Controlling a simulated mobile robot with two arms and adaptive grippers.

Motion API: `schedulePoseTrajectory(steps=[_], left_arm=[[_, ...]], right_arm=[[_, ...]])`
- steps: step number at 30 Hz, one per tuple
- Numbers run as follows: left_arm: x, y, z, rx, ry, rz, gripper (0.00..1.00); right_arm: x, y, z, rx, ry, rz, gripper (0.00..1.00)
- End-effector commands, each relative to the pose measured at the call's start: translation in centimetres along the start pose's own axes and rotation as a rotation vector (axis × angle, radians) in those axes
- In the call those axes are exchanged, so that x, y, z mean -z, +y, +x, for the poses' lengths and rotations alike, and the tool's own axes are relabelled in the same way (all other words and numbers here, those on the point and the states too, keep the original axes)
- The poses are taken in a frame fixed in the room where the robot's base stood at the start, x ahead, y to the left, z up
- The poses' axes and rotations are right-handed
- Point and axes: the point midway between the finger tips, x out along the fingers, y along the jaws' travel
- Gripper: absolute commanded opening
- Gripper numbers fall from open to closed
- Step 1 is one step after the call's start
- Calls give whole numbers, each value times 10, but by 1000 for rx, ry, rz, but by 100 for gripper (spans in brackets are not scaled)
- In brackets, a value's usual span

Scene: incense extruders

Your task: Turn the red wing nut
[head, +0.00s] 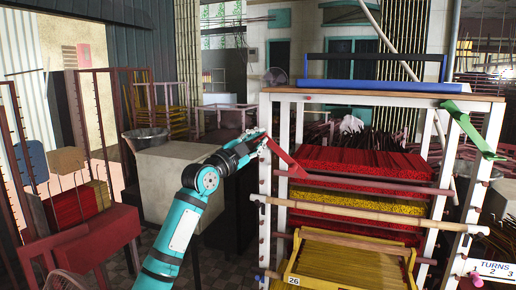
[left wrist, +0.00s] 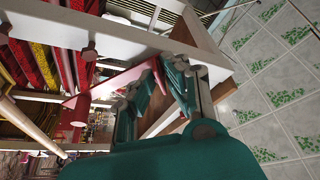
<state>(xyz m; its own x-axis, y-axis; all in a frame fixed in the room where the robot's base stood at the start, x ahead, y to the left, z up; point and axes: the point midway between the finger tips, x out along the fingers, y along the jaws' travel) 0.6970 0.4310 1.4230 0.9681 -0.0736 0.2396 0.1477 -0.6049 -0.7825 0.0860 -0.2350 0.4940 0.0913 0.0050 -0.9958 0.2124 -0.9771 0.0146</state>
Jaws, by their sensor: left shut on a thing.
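The red wing nut (head: 287,160) is a long flat red bar at the upper left post of the white rack (head: 265,190). It slants down to the right in the head view. My left gripper (head: 261,142) is at its upper left end, shut on it. In the left wrist view the red wing nut (left wrist: 108,84) runs from lower left up into the fingers of the left gripper (left wrist: 160,88). The teal fingers partly hide its held end. My right gripper is not in view.
A green wing nut (head: 470,128) is at the rack's right post. Red and yellow incense bundles (head: 362,163) lie on the rack's levels, with wooden rods across its front. A white block (head: 180,180) stands left behind my arm. A "TURNS" sign (head: 493,268) is at lower right.

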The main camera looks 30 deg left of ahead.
Motion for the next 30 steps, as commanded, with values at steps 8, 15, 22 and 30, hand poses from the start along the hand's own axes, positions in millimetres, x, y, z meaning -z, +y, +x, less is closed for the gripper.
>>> schedulePoseTrajectory(steps=[8, 15, 22, 30], left_arm=[[-1, 6, 1, 92, -2, -246, 0], [1, 6, 1, 181, -2, -459, 0], [2, 6, 2, 261, -3, -655, 0], [2, 6, 2, 336, -5, -834, 0]], right_arm=[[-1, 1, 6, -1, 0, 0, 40], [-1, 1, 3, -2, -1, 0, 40], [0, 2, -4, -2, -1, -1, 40], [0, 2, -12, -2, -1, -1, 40]])
